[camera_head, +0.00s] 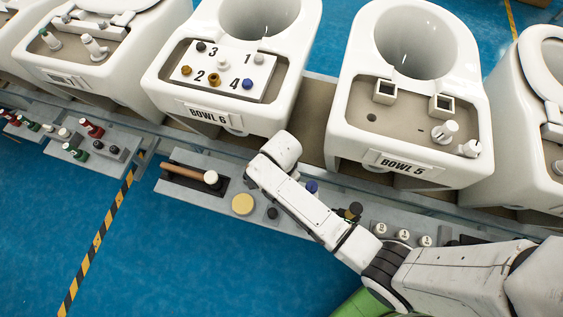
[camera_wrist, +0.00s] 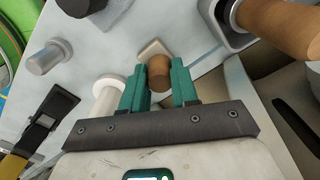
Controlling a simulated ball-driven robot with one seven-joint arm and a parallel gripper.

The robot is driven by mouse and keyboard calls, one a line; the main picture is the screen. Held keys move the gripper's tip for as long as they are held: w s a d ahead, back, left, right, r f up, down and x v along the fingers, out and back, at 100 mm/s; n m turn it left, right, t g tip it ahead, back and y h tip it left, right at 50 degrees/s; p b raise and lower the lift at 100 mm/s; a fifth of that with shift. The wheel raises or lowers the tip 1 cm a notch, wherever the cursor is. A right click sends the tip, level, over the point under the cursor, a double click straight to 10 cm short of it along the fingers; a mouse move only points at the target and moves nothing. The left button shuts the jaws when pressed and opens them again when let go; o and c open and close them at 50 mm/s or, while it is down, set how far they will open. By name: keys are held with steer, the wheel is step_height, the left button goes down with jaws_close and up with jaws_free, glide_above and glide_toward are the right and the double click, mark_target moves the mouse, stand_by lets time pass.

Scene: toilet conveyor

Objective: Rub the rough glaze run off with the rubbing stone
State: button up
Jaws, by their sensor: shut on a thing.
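In the wrist view my gripper (camera_wrist: 158,88) has its green fingers shut on a short brown wooden grip (camera_wrist: 158,66). A pale square block (camera_wrist: 153,48) shows at the grip's far end; together they look like the rubbing stone. It is over a light grey tray surface; I cannot tell whether it touches it. In the head view my wrist hides the gripper and the stone, above the tray strip in front of the bowls. Bowl 6 (camera_head: 172,97) and bowl 5 (camera_head: 345,140) stand behind it. I cannot make out a glaze run on either.
The grey tray (camera_head: 176,190) holds a wooden-handled tool (camera_head: 186,172), a yellow disc (camera_head: 242,204) and a black knob (camera_head: 272,212). Bowl 6 carries a numbered plate (camera_head: 236,70) with several knobs. Bowl 5 carries square sockets (camera_head: 441,107) and white fittings. Blue floor (camera_head: 160,270) is open in front.

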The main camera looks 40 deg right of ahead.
steer(key=shift+r+p, duration=0.65)
steer(key=shift+p, duration=0.05)
stand_by(0.4)
steer(key=shift+r+p, duration=2.7)
steer(key=shift+p, duration=0.05)
steer(key=shift+w, duration=0.1)
